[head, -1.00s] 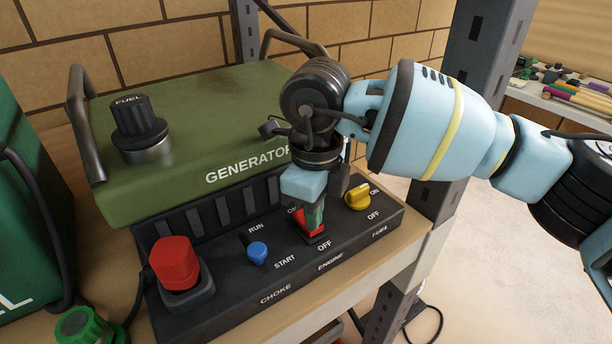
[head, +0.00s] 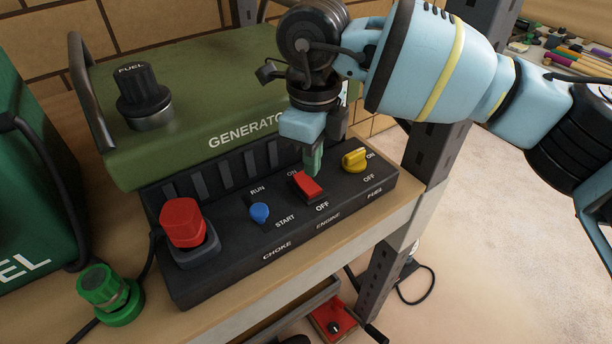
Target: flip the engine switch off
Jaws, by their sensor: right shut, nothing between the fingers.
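The engine switch (head: 309,187) is a red rocker on the black front panel of the green generator (head: 215,115), between the labels ON and OFF. Its red face shows almost whole; I cannot tell for certain which side is pressed down. My right gripper (head: 314,168) points down just behind the switch, near its ON end. Its greenish fingers are together with nothing between them. Whether the tips touch the rocker or the panel is unclear. The ON label is partly beside the fingers. My left gripper is not in view.
A blue choke lever (head: 259,212) and a red plug (head: 183,224) sit left of the switch; a yellow fuel knob (head: 355,160) sits right. The generator stands on a wooden shelf (head: 245,300) with a dark metal post (head: 430,160). A green fuel can (head: 35,190) is at left.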

